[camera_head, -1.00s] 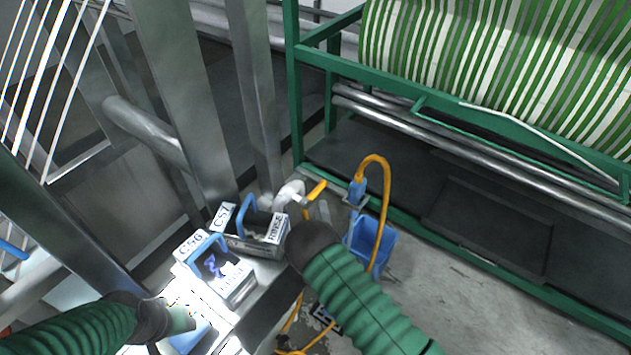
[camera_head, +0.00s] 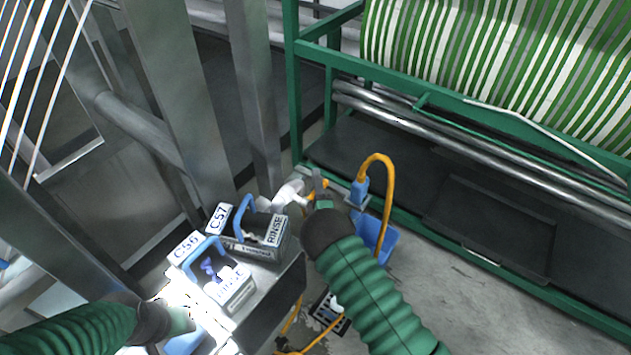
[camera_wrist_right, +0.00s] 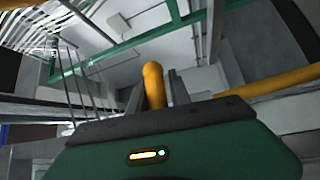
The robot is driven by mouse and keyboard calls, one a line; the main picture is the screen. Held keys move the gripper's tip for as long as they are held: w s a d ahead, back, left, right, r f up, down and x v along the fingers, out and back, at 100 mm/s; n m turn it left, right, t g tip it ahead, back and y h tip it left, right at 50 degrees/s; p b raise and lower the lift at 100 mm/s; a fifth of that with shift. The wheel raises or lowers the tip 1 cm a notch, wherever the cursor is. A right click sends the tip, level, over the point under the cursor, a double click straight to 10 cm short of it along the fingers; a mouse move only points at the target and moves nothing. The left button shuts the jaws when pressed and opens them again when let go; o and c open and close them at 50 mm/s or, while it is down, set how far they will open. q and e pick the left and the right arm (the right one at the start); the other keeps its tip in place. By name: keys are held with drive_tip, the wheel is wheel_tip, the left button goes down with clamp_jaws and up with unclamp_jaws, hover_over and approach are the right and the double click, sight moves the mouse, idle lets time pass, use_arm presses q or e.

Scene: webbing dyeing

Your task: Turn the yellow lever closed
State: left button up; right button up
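The yellow lever (camera_head: 312,195) sits on a white pipe fitting (camera_head: 288,192) behind the CS7 box, partly covered by my gripper. My right gripper (camera_head: 321,187) is at the lever, and one grey finger crosses in front of it. In the right wrist view, a yellow bar (camera_wrist_right: 153,84), which looks like the lever, stands between the two grey fingers of the right gripper (camera_wrist_right: 156,92). The fingers look open, with little room around the bar; contact is unclear. My left gripper (camera_head: 182,320) is at the lower left, its fingers too unclear to read.
Two labelled boxes with blue handles, CS7 (camera_head: 250,247) and CS6 (camera_head: 216,288), stand on a metal bench. A green frame (camera_head: 293,110) stands behind.

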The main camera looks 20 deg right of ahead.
use_arm(q)
drive_tip(key=shift+s+d, duration=0.1)
drive_tip(key=shift+d, duration=0.05)
use_arm(e)
drive_tip(key=shift+s+d, duration=0.1)
drive_tip(key=shift+s, duration=0.05)
clamp_jaws()
drive_tip(key=shift+f, duration=0.1)
